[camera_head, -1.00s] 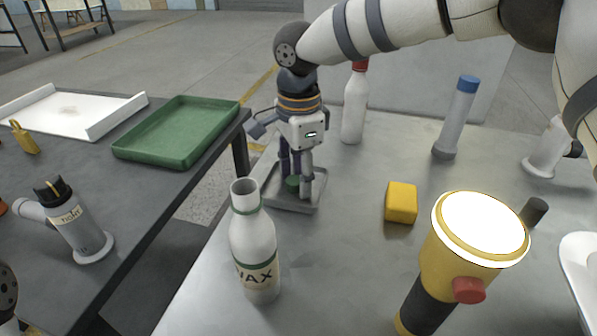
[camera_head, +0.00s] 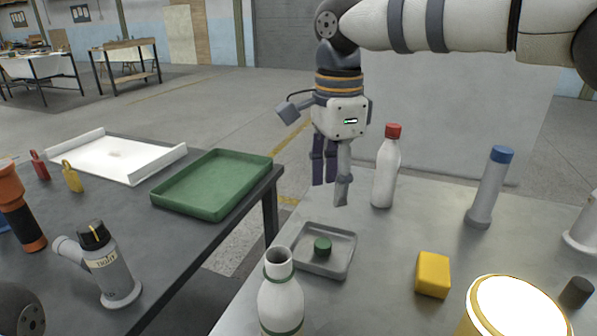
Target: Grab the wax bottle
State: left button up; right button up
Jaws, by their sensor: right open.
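The wax bottle (camera_head: 281,305) is white with a green ring and an open neck. It stands upright at the near left of the right-hand table, its lower part cut off by the bottom edge of the view. A green cap (camera_head: 322,246) lies in a small grey tray (camera_head: 337,268) behind the bottle. My right gripper (camera_head: 331,192) points down, open and empty, above the far side of that tray, apart from the bottle. My left gripper does not show.
A red-capped bottle (camera_head: 386,172), a blue-capped tube (camera_head: 489,188), a yellow block (camera_head: 433,274) and a bright-topped lamp (camera_head: 515,308) stand on this table. A gap separates it from the left table with a green tray (camera_head: 165,197).

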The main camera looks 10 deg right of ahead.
aim_at(281, 297)
jog(key=k+j, duration=0.15)
jog(key=k, duration=0.35)
jog(key=k+j, duration=0.15)
jog(key=k, duration=0.35)
jog(key=k+j, duration=0.15)
jog(key=k, duration=0.3)
jog(key=k+j, duration=0.1)
jog(key=k, duration=0.4)
